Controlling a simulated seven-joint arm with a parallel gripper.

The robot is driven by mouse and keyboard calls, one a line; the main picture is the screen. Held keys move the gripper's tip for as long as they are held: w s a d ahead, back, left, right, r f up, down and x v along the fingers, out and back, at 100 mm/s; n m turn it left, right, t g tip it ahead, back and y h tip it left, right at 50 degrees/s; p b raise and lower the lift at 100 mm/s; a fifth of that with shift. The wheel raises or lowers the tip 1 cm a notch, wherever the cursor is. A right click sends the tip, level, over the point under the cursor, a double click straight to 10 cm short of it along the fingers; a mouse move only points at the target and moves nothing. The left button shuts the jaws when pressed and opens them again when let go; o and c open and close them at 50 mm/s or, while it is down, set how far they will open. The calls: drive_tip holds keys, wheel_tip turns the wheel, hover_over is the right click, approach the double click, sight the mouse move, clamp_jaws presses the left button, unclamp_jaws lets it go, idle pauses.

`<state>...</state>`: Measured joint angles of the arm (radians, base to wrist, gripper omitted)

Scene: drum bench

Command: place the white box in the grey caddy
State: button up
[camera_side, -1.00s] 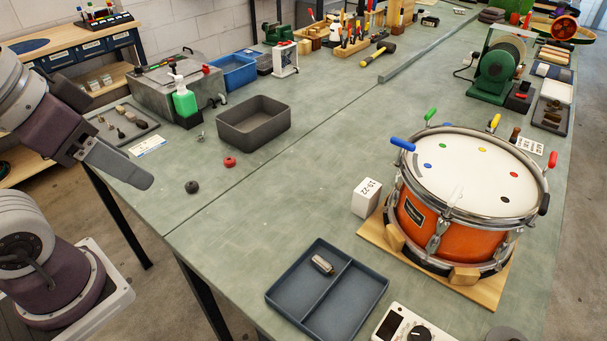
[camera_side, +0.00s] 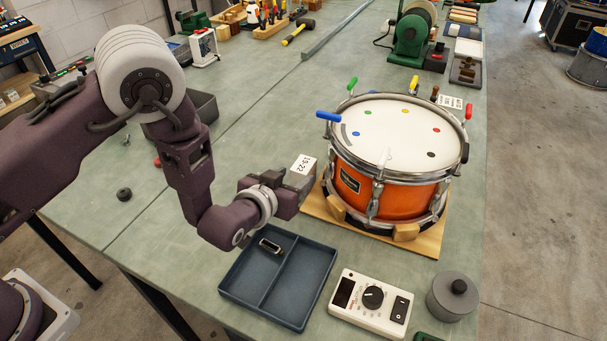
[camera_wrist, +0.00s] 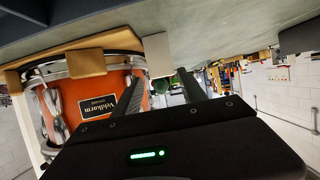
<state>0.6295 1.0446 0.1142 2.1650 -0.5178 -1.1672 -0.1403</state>
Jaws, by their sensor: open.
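The white box (camera_side: 303,164), with "19-22" on its top, stands on the bench left of the orange drum, partly hidden by my gripper. My gripper (camera_side: 297,181) is low over the bench, right at the box's near side. In the wrist view, which is upside down, the white box (camera_wrist: 157,54) shows beyond and between the spread fingers of my gripper (camera_wrist: 160,88). The jaws are open and I see no grip on the box. The grey caddy (camera_side: 204,106), an open dark grey bin, stands farther back on the left, mostly hidden behind my arm.
The drum (camera_side: 388,190) sits on a wooden board (camera_side: 430,241) close to the box. A divided blue-grey tray (camera_side: 325,262) with a small metal part lies in front. A white meter (camera_side: 369,303) and a grey lidded weight (camera_side: 452,297) are front right. The bench middle is clear.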

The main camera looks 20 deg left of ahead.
sight(304, 169)
drive_tip(key=shift+w+f, duration=0.1)
drive_tip(key=shift+f, duration=0.25)
drive_tip(key=x, duration=0.6)
drive_tip(key=shift+w+a, duration=0.15)
drive_tip(key=shift+w, duration=0.3)
clamp_jaws()
